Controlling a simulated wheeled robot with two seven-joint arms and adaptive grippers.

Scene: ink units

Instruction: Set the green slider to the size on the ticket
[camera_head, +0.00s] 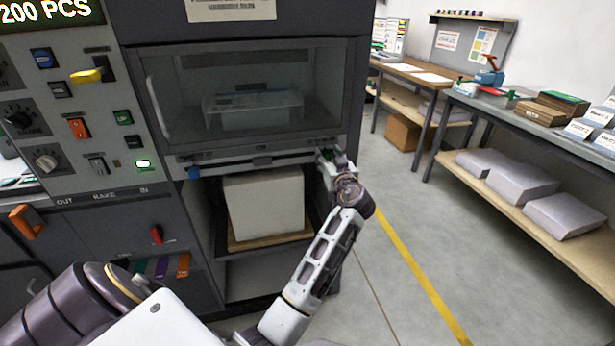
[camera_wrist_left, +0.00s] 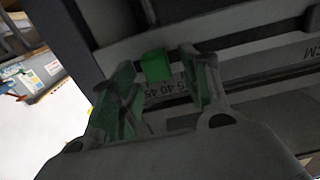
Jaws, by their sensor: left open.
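The green slider (camera_wrist_left: 156,66) sits on a rail with a printed scale (camera_wrist_left: 165,86) in the left wrist view. It is close to the end marked 40 and 45; the exact reading is unclear. My left gripper (camera_wrist_left: 160,72) is open, with its two green-padded fingers on either side of the slider, and I see a gap beside it. In the head view my left gripper (camera_head: 328,158) is at the right end of the rail (camera_head: 255,160) below the machine window, largely hiding the slider. A paper sheet (camera_head: 230,9) is cut off at the top, its print unreadable. My right gripper is out of view.
The control panel (camera_head: 85,110) with several switches and a yellow lever (camera_head: 87,76) stands left. A white block (camera_head: 264,205) sits in the bay below the rail. Workbenches (camera_head: 530,120) stand right, with clear floor between.

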